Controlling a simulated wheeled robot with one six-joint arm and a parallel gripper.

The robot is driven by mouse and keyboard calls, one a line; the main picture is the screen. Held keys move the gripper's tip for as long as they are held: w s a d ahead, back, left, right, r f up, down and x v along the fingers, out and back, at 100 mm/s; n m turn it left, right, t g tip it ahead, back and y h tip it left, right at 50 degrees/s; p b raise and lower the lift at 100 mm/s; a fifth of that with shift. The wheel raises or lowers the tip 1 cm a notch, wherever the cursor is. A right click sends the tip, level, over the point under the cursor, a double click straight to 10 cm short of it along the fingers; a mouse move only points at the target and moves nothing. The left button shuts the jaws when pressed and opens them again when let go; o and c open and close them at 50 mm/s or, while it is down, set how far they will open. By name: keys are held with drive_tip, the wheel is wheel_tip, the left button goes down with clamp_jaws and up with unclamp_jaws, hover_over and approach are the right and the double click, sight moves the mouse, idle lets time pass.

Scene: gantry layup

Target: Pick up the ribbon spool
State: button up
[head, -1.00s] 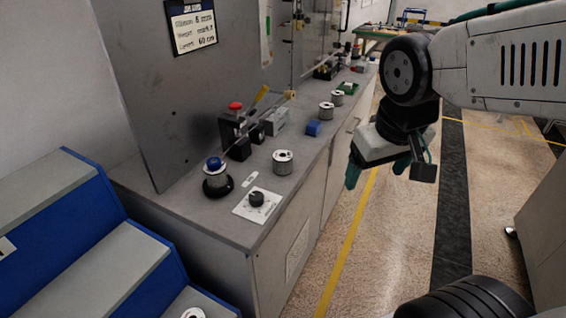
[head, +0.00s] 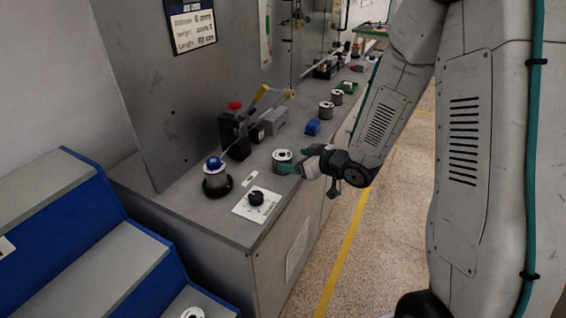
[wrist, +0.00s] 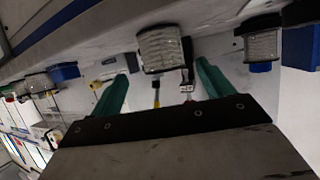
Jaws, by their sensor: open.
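A ribbon spool (head: 281,156), a pale cylinder with a dark hub, stands upright on the grey bench near its front edge. In the wrist view the spool (wrist: 160,48) appears upside down, ahead of and between the two green fingers. My gripper (head: 294,167) is at the spool's right side, its fingers pointing left at it and partly covering its lower part in the head view. In the wrist view my gripper (wrist: 162,72) is open, with the fingers apart and nothing held. I cannot tell whether a finger touches the spool.
A blue block (head: 312,127) and more spools (head: 326,110) stand farther along the bench (head: 185,214). Blue-edged steps (head: 100,215) are at left.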

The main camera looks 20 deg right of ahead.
sight(285, 158)
drive_tip(key=x, duration=0.8)
drive_tip(key=shift+s+a, duration=0.15)
drive_tip(key=shift+a, duration=0.05)
drive_tip(key=shift+r, duration=0.1)
drive_tip(key=c, duration=1.4)
drive_tip(key=shift+r, duration=0.1)
